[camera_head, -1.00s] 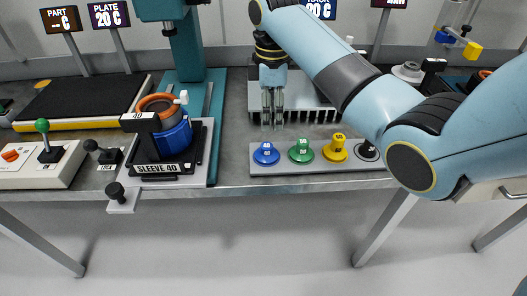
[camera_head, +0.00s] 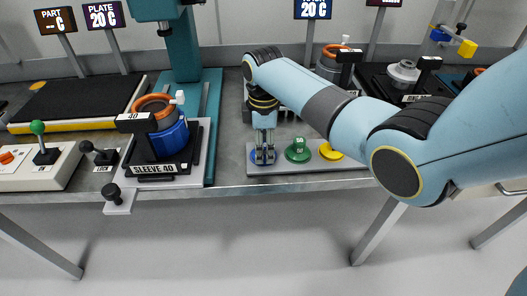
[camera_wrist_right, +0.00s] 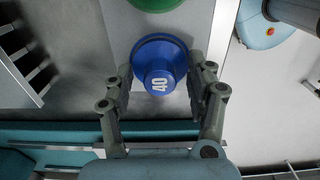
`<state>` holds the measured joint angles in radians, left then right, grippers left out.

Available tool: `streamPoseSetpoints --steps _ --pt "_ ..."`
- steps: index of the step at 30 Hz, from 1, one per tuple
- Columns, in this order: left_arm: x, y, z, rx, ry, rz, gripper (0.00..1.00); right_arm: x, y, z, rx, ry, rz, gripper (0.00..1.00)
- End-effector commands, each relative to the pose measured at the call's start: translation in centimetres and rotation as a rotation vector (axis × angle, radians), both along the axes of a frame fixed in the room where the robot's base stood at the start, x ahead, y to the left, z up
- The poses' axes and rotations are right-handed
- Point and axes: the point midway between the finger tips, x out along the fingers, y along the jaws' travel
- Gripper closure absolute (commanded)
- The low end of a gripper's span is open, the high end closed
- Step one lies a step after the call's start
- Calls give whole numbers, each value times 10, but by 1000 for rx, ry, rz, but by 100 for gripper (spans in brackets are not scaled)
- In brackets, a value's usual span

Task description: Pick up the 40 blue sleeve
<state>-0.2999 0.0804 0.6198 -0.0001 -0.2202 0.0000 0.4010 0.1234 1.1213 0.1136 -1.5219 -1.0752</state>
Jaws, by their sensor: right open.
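The blue sleeve marked 40 (camera_wrist_right: 160,68) stands on the grey rack at its left end. In the head view, only its edges (camera_head: 253,157) show behind my fingers. My right gripper (camera_head: 264,158) points down over the blue sleeve. In the right wrist view, its two open fingers (camera_wrist_right: 163,90) stand to either side of the sleeve's near part. I cannot tell whether they touch it. My left gripper is not in view.
The green sleeve (camera_head: 298,151) stands close to the right of the blue one, and the yellow one (camera_head: 330,151) is beyond it. The SLEEVE 40 fixture (camera_head: 156,168) with a blue housing (camera_head: 170,138) is at left. The bench's front edge is close.

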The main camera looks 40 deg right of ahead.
Motion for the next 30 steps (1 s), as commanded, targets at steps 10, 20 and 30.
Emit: streamPoseSetpoints --steps 10,20,30 --pt "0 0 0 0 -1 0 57 0 0 0 0 0 0 83" --pt "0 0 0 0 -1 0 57 0 0 1 0 0 -1 100" --pt "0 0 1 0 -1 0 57 1 0 16 -1 -3 -1 100"
